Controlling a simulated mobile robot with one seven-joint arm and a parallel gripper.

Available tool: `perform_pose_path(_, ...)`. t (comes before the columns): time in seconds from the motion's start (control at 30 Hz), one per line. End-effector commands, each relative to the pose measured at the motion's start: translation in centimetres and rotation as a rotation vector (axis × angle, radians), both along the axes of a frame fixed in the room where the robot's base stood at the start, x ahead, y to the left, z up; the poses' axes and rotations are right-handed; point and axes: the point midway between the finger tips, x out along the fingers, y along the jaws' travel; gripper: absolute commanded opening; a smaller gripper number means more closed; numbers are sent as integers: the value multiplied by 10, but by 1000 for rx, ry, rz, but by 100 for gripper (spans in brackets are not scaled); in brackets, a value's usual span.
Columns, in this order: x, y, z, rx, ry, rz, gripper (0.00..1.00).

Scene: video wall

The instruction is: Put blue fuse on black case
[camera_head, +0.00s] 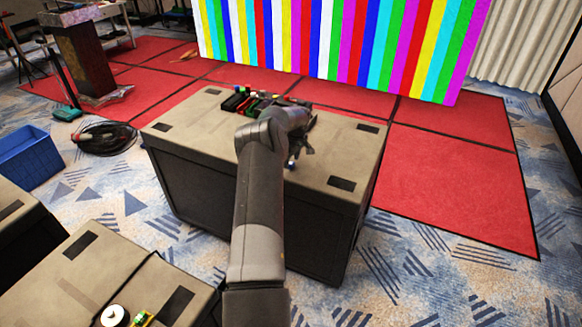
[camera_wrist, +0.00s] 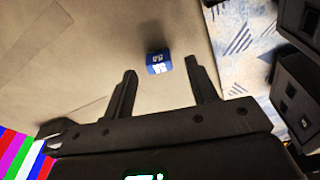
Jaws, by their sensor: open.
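The blue fuse (camera_wrist: 158,62) is a small blue block with white markings. In the wrist view it lies on the tan top of a large dark-sided case (camera_head: 190,148). My gripper (camera_wrist: 160,70) is open and empty, and the fuse appears in line with the gap between its fingertips, near their ends. I cannot tell how far above the top the fingertips are. In the head view my gripper (camera_head: 298,152) is over the right half of the case top, and a small bluish spot beside it may be the fuse.
Several small coloured items (camera_head: 250,101) sit at the back of the case top. Another case (camera_head: 95,275) stands at the front left, with small items on it. A blue bin (camera_head: 30,158) and coiled cable (camera_head: 103,137) lie on the floor. The striped video wall (camera_head: 340,40) stands behind.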

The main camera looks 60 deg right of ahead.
Motion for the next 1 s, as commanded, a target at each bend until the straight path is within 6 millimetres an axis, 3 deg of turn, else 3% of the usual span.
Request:
perform_pose_path(0.13,2,-1,-13,-1,-1,-1,53)
perform_pose_path(0.37,2,-1,-14,-1,-1,-1,53)
perform_pose_path(1.0,2,-1,-14,-1,-1,-1,2)
